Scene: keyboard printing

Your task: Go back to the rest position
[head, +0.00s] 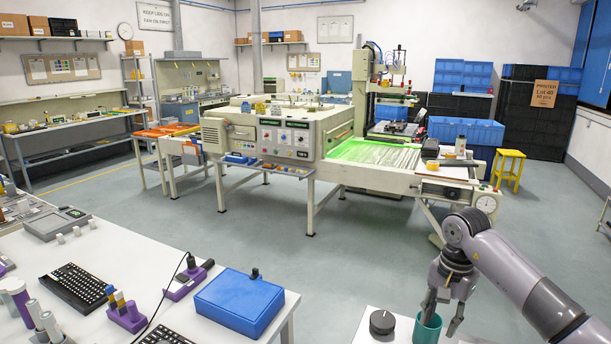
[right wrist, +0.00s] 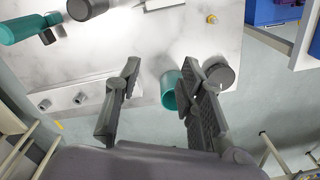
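My right gripper (head: 441,314) hangs over the small white table at the lower right, fingers pointing down and spread apart. A teal cup (head: 427,333) stands on that table by the fingers, with one finger in front of part of it. In the right wrist view the open gripper (right wrist: 158,88) has nothing clasped between its fingers. The cup (right wrist: 168,92) shows beyond them, partly covered by the right-hand finger. My left gripper is in neither view.
A dark round knob-like object (head: 382,322) sits beside the cup. A white workbench (head: 120,245) at left holds keyboards (head: 78,288), purple tools and a blue box (head: 240,302). A teal tool (right wrist: 28,27) lies on the marbled tabletop. Grey floor (head: 350,240) is clear towards the large printing machine (head: 280,135).

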